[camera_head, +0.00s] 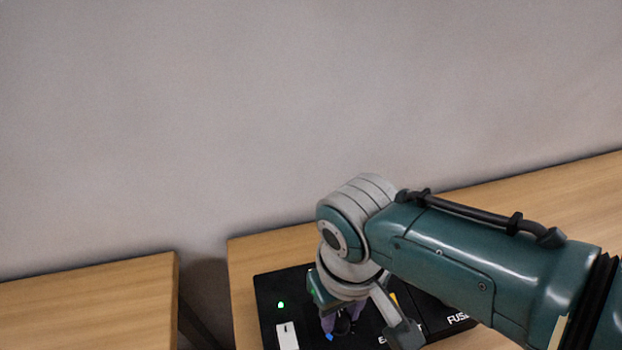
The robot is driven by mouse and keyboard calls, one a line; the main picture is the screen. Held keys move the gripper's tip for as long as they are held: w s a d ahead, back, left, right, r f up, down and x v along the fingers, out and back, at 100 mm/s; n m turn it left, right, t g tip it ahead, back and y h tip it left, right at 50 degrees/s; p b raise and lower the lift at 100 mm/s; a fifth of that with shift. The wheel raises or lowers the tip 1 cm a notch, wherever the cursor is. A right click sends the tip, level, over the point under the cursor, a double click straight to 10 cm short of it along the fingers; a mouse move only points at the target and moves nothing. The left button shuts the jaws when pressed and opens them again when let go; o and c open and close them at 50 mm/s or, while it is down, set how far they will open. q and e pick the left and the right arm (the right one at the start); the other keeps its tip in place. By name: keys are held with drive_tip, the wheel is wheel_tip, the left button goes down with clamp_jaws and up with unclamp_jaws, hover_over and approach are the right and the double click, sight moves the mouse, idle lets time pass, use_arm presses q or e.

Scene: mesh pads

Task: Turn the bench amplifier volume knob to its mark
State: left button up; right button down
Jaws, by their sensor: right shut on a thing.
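The bench amplifier (268,288) is a black panel lying on the wooden bench at the bottom of the head view. It has a lit green lamp, a white switch plate and white lettering partly covered by my arm. My right gripper (343,325) points down over the panel and is shut on the dark volume knob (344,324). The fingers and wrist hide most of the knob. A small blue mark (330,336) shows just beside it. I cannot tell how the knob's pointer stands to the mark. My left gripper is not in view.
The wooden bench (245,262) continues to the right behind my right arm. A second wooden table (90,300) stands at the left, with a gap between the two. A plain grey wall (250,110) rises behind them. The visible tabletops are bare apart from the panel.

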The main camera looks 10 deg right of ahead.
sight(340, 318)
drive_tip(key=shift+m, duration=1.1)
drive_tip(key=c, duration=0.6)
unclamp_jaws()
wheel_tip(340, 318, up, 10)
drive_tip(key=p, duration=0.6)
